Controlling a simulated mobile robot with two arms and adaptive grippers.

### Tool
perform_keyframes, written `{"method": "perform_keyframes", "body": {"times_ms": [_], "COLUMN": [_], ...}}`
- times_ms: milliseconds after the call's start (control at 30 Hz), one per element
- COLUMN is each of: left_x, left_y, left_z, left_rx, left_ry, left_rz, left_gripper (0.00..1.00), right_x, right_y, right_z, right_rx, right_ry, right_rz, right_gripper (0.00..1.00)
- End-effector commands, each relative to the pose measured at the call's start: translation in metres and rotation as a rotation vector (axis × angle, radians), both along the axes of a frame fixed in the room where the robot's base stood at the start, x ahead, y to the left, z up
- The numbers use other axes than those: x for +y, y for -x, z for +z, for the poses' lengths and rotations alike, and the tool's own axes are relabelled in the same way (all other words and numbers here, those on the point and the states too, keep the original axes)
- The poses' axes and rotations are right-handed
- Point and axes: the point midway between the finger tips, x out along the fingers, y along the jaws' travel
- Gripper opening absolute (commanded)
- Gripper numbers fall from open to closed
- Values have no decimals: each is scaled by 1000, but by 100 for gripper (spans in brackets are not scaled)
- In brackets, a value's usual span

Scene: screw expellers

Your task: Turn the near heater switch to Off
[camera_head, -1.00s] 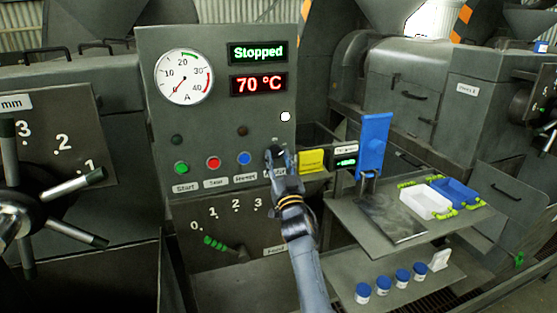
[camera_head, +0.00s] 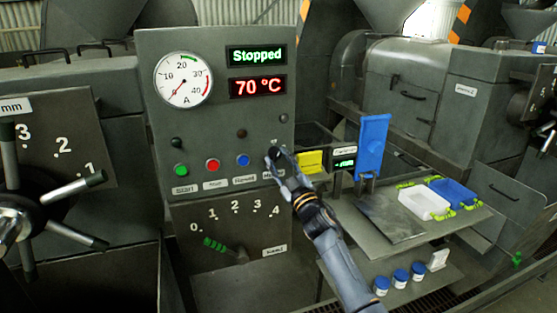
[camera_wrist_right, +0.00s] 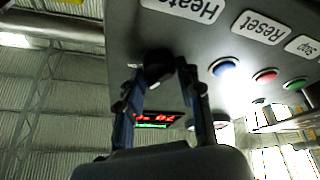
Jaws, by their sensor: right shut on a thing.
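The near heater switch is a dark round knob (camera_head: 275,147) at the right end of the control row on the near grey panel (camera_head: 215,115). My right gripper (camera_head: 277,157) is at it, its fingers closed around the knob. In the right wrist view the black knob (camera_wrist_right: 158,64) sits between the two fingertips, below the upside-down Heater label (camera_wrist_right: 182,8). The fingers hide part of the switch and its label in the head view, so I cannot read its position. The lamp (camera_head: 284,118) above the switch is dark. My left gripper is not in view.
Green, red and blue buttons (camera_head: 243,160) are left of the switch. The display (camera_head: 257,87) reads 70 °C, under "Stopped". A yellow tag (camera_head: 309,162) and blue scoop-like part (camera_head: 372,145) stand close on the right. A shelf (camera_head: 390,222) holds white and blue trays.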

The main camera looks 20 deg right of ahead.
Motion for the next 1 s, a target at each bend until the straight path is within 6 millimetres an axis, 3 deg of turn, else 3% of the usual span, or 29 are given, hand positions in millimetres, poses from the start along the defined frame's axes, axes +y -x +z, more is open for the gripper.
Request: {"method": "perform_keyframes", "body": {"times_ms": [500,1000], "left_x": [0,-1], "left_y": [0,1], "left_z": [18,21], "left_rx": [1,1], "left_ry": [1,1], "left_rz": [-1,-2], "left_gripper": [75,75], "right_x": [-3,-3], "right_y": [0,0], "right_z": [1,0], "right_rx": [-9,-12], "right_ry": [364,444], "right_rz": [-1,0], "right_gripper": [4,5]}}
